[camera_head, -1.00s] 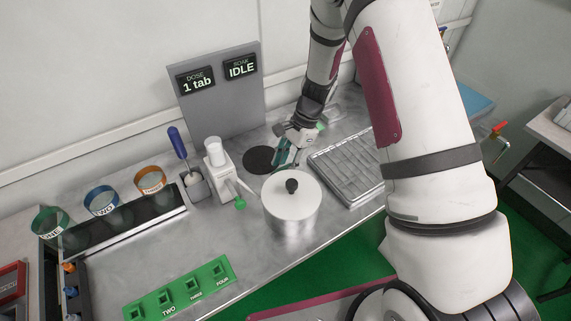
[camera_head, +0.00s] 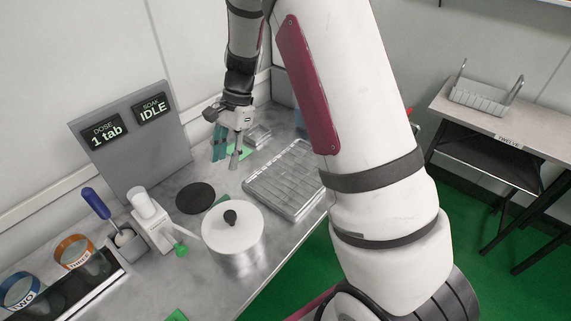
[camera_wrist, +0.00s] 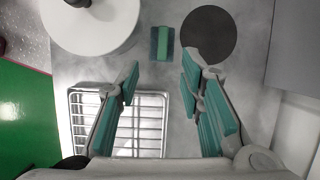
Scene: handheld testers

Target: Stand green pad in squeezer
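In the head view the pad (camera_head: 222,199) shows partly, between the disc and a lidded pot. My gripper (camera_wrist: 160,95) is open and empty, its teal-padded fingers wide apart, with the pad beyond the fingertips. In the head view my gripper (camera_head: 227,150) hangs past the disc, near the tray's far end. A white device with a green-tipped lever (camera_head: 153,220) stands left of the pot; I cannot tell whether it is the squeezer.
The lidded pot (camera_head: 233,250) stands close to the pad. The black disc (camera_head: 195,198) lies flat. A compartmented tray (camera_head: 290,180) is to the right. A grey display panel (camera_head: 135,145) reads "1 tab" and "IDLE".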

